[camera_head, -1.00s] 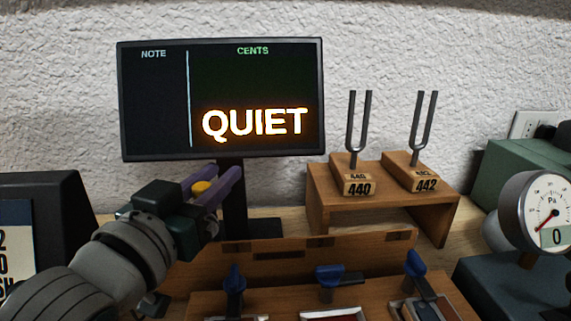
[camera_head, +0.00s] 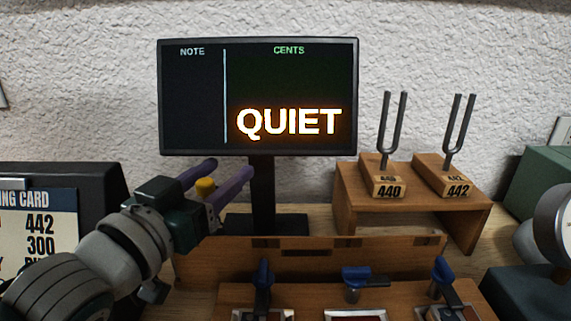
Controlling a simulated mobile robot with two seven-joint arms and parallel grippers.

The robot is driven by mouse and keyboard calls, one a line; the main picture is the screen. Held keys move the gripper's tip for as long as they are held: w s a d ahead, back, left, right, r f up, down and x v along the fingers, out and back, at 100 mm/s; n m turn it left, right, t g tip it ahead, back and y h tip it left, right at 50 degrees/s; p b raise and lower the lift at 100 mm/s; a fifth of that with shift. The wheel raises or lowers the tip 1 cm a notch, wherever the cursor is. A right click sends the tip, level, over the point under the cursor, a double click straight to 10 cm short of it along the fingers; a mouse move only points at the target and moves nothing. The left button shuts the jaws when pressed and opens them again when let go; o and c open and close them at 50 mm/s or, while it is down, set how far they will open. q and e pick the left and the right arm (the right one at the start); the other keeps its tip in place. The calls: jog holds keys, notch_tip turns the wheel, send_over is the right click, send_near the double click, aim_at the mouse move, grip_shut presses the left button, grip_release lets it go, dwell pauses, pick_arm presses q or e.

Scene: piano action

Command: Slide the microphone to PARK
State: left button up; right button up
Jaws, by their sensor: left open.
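I cannot make out a microphone or a PARK mark in the head view. My left gripper (camera_head: 232,167) reaches in from the left, with its two purple fingers apart and nothing clearly held. A small yellow cap (camera_head: 205,184) shows at the base of the fingers; I cannot tell what it belongs to. The gripper is in front of the monitor stand (camera_head: 263,190), left of and above the slotted wooden board (camera_head: 320,260). My right gripper is out of view.
The monitor (camera_head: 285,100) reads QUIET. Two tuning forks, 440 (camera_head: 390,130) and 442 (camera_head: 460,130), stand on a wooden riser (camera_head: 347,205). Blue-handled levers (camera_head: 357,278) line the front. A card (camera_head: 40,225) is at left, a gauge (camera_head: 560,230) at right.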

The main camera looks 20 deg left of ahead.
pick_arm(q)
jog(key=shift+s, duration=0.1)
jog(key=s, duration=0.6)
jog(key=s+a, duration=0.1)
jog(key=s, duration=0.2)
jog(key=shift+s+a+p, duration=0.1)
jog(key=shift+s+p, duration=0.25)
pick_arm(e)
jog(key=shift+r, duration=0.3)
